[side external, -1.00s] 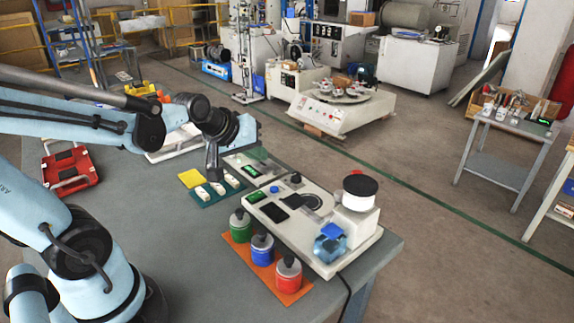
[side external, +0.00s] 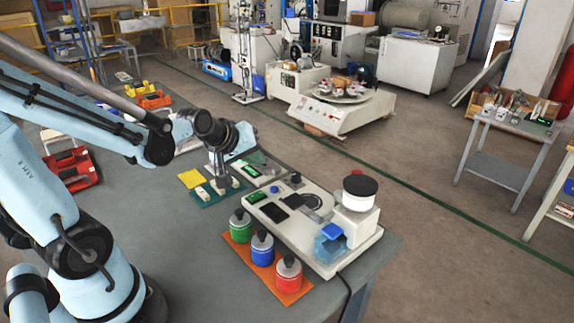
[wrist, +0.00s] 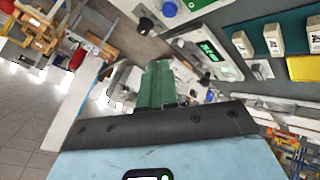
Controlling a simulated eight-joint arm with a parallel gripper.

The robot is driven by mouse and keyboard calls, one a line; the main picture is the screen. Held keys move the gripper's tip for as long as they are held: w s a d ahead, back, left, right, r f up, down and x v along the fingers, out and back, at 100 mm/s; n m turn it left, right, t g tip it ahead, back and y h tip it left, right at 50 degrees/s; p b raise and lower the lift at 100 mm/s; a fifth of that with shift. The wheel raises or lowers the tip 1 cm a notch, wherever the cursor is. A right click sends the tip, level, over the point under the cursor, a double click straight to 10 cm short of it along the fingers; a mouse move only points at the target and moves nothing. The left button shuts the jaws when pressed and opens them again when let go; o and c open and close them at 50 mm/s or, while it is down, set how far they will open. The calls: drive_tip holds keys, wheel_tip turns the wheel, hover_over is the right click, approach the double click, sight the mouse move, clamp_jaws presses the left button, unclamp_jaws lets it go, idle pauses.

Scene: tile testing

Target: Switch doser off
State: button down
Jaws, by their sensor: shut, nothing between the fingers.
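The doser (side external: 352,257) appears to be the white machine at the front right of the table in the side view. My fingers (wrist: 158,85) are together and empty in the wrist view. I cannot make out the doser's switch clearly in the wrist view.
A scale (side external: 246,161) with a green display stands behind the doser's left end. Green (side external: 241,226), blue (side external: 262,250) and red (side external: 288,276) jars stand on an orange mat in front. White sample blocks (wrist: 273,38) and a yellow pad (wrist: 303,68) lie nearby.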

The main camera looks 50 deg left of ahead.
sight(257, 194)
drive_tip(key=shift+f, duration=3.05)
drive_tip(key=shift+f, duration=0.15)
drive_tip(key=shift+f, duration=0.3)
drive_tip(key=shift+f, duration=0.25)
drive_tip(key=shift+r, duration=0.1)
idle(0.5)
drive_tip(key=shift+r, duration=0.6)
drive_tip(key=shift+r, duration=2.5)
